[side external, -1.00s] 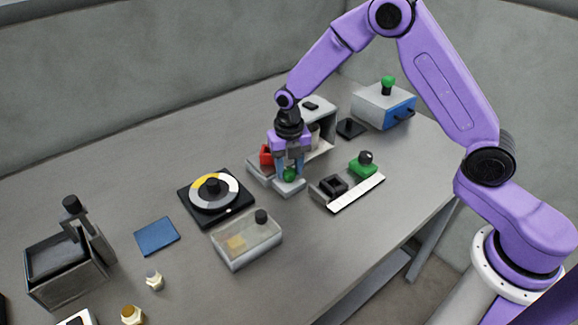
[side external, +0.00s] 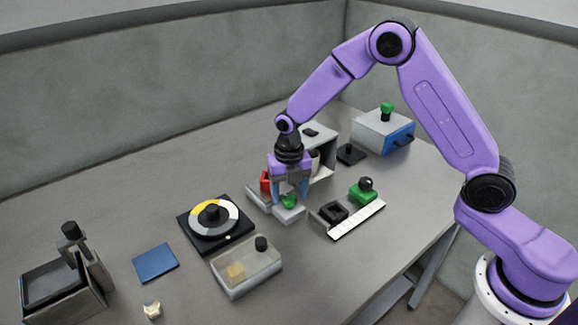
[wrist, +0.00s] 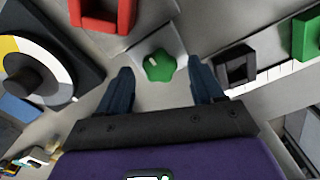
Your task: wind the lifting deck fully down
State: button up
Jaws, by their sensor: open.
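A green lobed knob (side external: 288,201) with a pale mark sits on a small light grey base (side external: 289,214). My gripper (side external: 290,192) points down over it with its fingers open, one on each side. In the wrist view the green knob (wrist: 158,66) lies between the fingertips (wrist: 160,76), with a gap visible on both sides. I cannot tell for sure which thing is the lifting deck. A grey stand with a raised top (side external: 322,136) is just behind the gripper, partly hidden by it, so its height is unclear.
A black-and-green fixture with a white strip (side external: 357,219) is close on the right. A dial on a black plate (side external: 238,231) and a clear-lidded box (side external: 247,273) stand left and in front. A blue-fronted box (side external: 385,130) is behind right.

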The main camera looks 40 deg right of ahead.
aim_at(289, 198)
notch_tip(289, 198, up, 17)
jog(key=shift+f, duration=0.15)
dwell(0.5)
